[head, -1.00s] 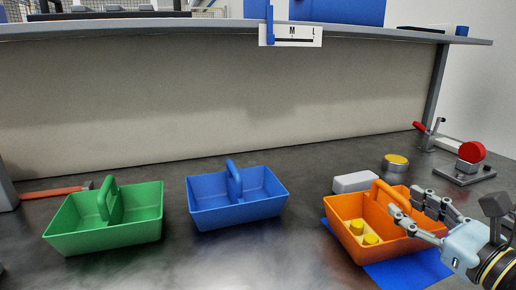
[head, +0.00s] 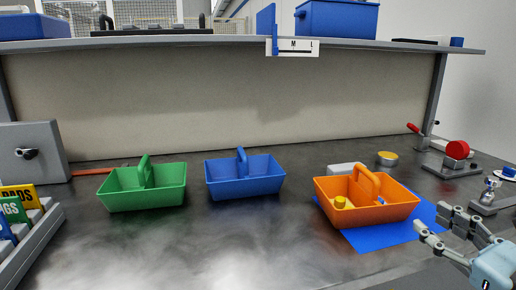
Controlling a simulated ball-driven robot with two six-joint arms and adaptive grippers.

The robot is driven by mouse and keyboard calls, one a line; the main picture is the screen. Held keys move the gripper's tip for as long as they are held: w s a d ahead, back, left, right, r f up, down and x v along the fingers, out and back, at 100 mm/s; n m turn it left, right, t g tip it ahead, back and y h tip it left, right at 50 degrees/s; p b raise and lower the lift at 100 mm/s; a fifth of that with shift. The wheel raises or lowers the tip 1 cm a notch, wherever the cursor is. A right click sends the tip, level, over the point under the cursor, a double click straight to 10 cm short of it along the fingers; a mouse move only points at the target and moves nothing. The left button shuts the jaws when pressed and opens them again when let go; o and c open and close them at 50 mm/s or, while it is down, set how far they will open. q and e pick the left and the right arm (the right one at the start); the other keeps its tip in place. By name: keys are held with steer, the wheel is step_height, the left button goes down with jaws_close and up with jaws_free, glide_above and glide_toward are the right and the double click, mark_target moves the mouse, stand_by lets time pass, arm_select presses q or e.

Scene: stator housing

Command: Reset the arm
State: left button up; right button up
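My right gripper (head: 434,226) is at the lower right in the head view, its fingers spread open with nothing between them. It is to the right of and in front of the orange tote (head: 372,213), apart from it. The orange tote stands on a blue mat (head: 376,238) and holds a yellow piece (head: 340,202); the rest of its inside is mostly hidden by its wall and handle. My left gripper is out of view.
A blue tote (head: 245,183) and a green tote (head: 143,196) stand to the left. A grey block (head: 345,168), a yellow-topped puck (head: 387,158) and a red-knobbed fixture (head: 454,158) lie behind. A labelled rack (head: 40,240) is at the lower left. The front middle is clear.

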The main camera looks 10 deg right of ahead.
steer(key=s+d+f+m+g+h, duration=0.2)
steer(key=s+d+f+m, duration=0.1)
steer(key=f+m, duration=0.55)
steer(key=s+d+f+m+g+h, duration=0.25)
steer(key=s+f+m, duration=0.2)
steer(key=f, duration=0.75)
steer(key=s+d+f+m+g+h, duration=0.1)
steer(key=s+d+f+m+g, duration=0.25)
steer(key=f+m, duration=0.5)
steer(key=s+a+f+m+g, duration=0.1)
steer(key=s+f+m+g, duration=0.1)
steer(key=s+f+m, duration=0.45)
steer(key=s+a+f+m+g, duration=0.2)
steer(key=s+f+m+g, duration=0.1)
steer(key=s+f, duration=0.5)
steer(key=s+a+f+m+g+y, duration=0.1)
steer(key=s+a+f+m+g, duration=0.1)
steer(key=s+a+f+m, duration=0.2)
steer(key=s+a+f+m+g+y, duration=0.1)
steer(key=s+a+f+m, duration=0.3)
steer(key=s, duration=0.7)
steer(key=shift+a+f+m+g, duration=0.25)
steer(key=shift+a+m+g, duration=0.25)
steer(key=shift+m, duration=0.1)
steer(key=shift+s, duration=0.1)
